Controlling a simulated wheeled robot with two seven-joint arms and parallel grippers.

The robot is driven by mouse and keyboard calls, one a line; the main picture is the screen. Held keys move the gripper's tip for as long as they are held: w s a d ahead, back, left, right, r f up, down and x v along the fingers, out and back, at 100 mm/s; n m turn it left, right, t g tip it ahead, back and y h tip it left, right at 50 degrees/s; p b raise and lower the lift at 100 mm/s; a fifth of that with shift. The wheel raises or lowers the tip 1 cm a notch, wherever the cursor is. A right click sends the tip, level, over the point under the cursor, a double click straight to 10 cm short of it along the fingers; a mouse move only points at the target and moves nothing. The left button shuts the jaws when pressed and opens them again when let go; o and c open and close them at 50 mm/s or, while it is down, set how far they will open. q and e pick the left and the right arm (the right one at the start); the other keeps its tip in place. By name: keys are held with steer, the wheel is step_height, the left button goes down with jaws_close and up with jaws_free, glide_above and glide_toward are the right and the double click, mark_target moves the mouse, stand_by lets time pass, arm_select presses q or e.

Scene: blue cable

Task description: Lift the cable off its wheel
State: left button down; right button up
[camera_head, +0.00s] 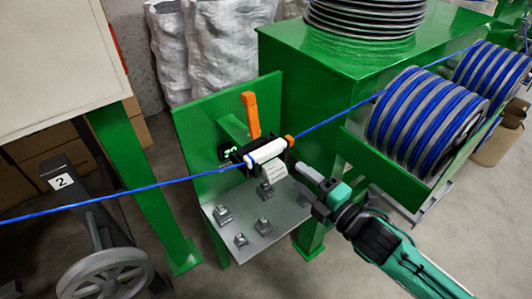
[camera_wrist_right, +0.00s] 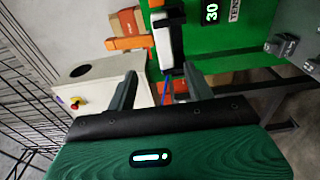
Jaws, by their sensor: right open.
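The blue cable (camera_head: 150,188) runs taut across the head view from the left edge, past the wheel, and up to the spools at the right. The white wheel (camera_head: 266,152) sits in a dark bracket with orange parts, fixed to a green panel. In the right wrist view the wheel (camera_wrist_right: 163,40) is above the fingertips, and a short piece of cable (camera_wrist_right: 166,88) shows between the fingers, beyond them. My right gripper (camera_head: 318,184) is open and empty, to the right of and below the wheel; its fingers also show in the wrist view (camera_wrist_right: 160,88). My left gripper is out of view.
An orange lever (camera_head: 250,113) stands upright behind the wheel. A grey shelf (camera_head: 262,222) with several metal blocks lies below it. Blue cable spools (camera_head: 420,120) sit in a green frame at the right. A green post (camera_head: 140,180) stands to the left.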

mark_target(269, 156)
steer(key=p+x, duration=0.1)
steer(key=x, duration=0.6)
steer(key=shift+w+a+r, duration=0.1)
steer(key=shift+w+a, duration=0.2)
steer(key=shift+w, duration=0.05)
steer(key=shift+w+a+p, duration=0.3)
steer(key=shift+a+p, duration=0.05)
steer(key=x, duration=0.1)
steer(key=p+x, duration=0.1)
steer(key=x, duration=0.1)
steer(key=shift+w+a+f, duration=0.1)
steer(key=shift+a+f, duration=0.2)
steer(key=shift+f, duration=0.05)
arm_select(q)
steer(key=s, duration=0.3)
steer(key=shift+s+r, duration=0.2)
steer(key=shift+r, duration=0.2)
arm_select(e)
steer(key=shift+w+a+f, duration=0.1)
steer(key=shift+w+a, duration=0.15)
steer(key=shift+w, duration=0.1)
